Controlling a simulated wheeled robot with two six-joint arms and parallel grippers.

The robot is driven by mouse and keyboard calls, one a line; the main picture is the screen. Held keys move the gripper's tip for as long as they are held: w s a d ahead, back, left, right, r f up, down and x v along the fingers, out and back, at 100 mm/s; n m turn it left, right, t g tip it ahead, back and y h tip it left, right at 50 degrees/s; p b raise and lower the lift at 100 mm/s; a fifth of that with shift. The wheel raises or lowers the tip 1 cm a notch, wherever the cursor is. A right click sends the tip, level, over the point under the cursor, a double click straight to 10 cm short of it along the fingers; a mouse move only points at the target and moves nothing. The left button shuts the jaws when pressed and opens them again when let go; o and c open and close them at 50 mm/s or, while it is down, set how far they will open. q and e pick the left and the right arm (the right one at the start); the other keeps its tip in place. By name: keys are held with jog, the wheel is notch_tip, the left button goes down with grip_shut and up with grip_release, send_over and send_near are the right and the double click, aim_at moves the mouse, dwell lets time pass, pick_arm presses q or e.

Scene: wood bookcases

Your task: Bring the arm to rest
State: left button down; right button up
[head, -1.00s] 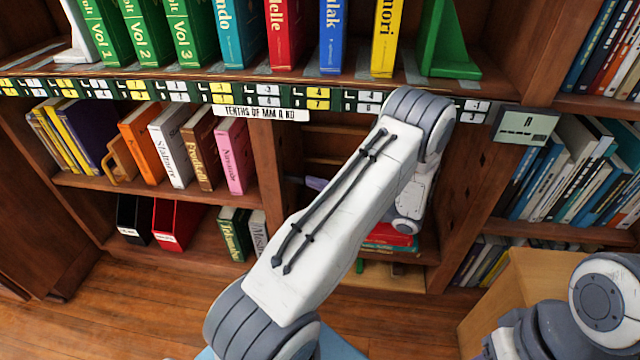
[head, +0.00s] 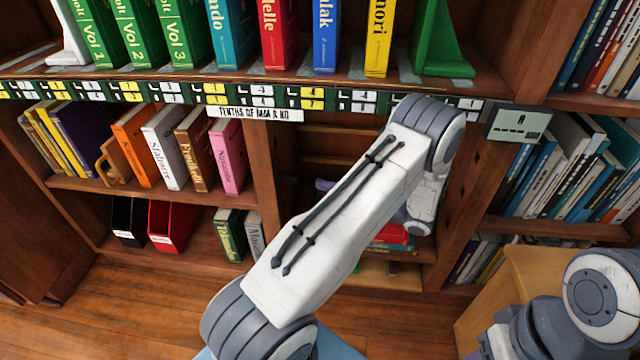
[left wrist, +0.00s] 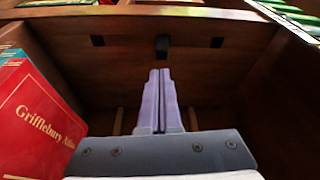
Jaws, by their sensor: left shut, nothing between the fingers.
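My left arm (head: 335,220) reaches up from the bottom middle of the head view, bends at a grey and white joint (head: 428,130), and its wrist hangs down in front of an open bay of the bookcase. My left gripper (head: 324,185) shows there only as a small lavender tip, mostly hidden behind the arm. In the left wrist view its two lavender fingers (left wrist: 160,78) lie side by side, shut and empty, pointing into the wooden bay. My right arm (head: 595,300) shows at the lower right; its gripper is out of view.
In the head view, red and teal books (head: 392,236) lie low in the bay. A shelf edge with labels (head: 210,92) runs above. A wooden box (head: 530,280) stands near my right arm.

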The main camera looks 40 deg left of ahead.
pick_arm(q)
jog(key=p+v, duration=0.2)
jog(key=v, duration=0.6)
jog(key=s+d+r+m+t+h+p, duration=0.1)
jog(key=s+d+r+m+t+h, duration=0.1)
jog(key=s+d+r+m+h, duration=0.35)
jog(key=s+d+r+m+t+h, duration=0.1)
jog(key=s+d+r+m+h, duration=0.15)
jog(key=s+d+h, duration=0.6)
jog(key=s+d+r+m+t+h+p, duration=0.15)
jog(key=s+d+r+m+h, duration=0.3)
jog(key=s+d, duration=0.55)
notch_tip(320, 180, up, 38)
jog(key=n+p, duration=0.1)
jog(key=p, duration=3.6)
jog(key=shift+w+a, duration=0.2)
jog(key=shift+a, duration=0.05)
